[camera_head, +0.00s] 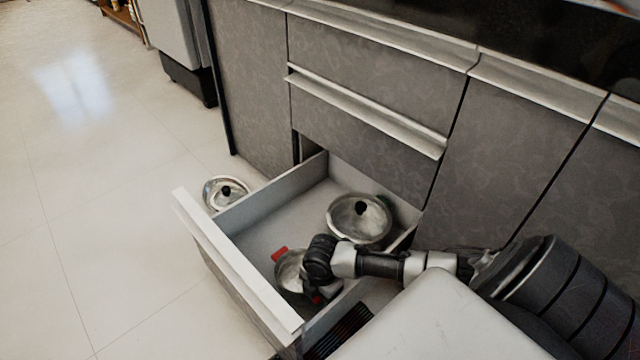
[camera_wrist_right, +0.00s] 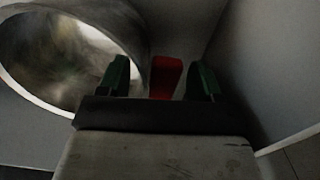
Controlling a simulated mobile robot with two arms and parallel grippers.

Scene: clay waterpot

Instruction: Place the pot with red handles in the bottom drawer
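The metal pot with red handles (camera_head: 289,271) is inside the open bottom drawer (camera_head: 262,228), near its front right corner. One red handle (camera_head: 279,254) shows at its far side. My right gripper (camera_head: 322,292) reaches down into the drawer at the pot's other handle, and my arm hides part of the pot. In the right wrist view, the red handle (camera_wrist_right: 165,77) lies between the two fingers of my right gripper (camera_wrist_right: 160,79), with gaps on both sides. The pot's rim (camera_wrist_right: 130,38) shows at left there. My left gripper is not in view.
A lidded pot with a black knob (camera_head: 360,219) stands in the drawer's back right. Another lidded pot (camera_head: 225,192) is on the floor left of the drawer. The drawer's left middle is bare. A closed upper drawer (camera_head: 365,105) is above; the floor at left is clear.

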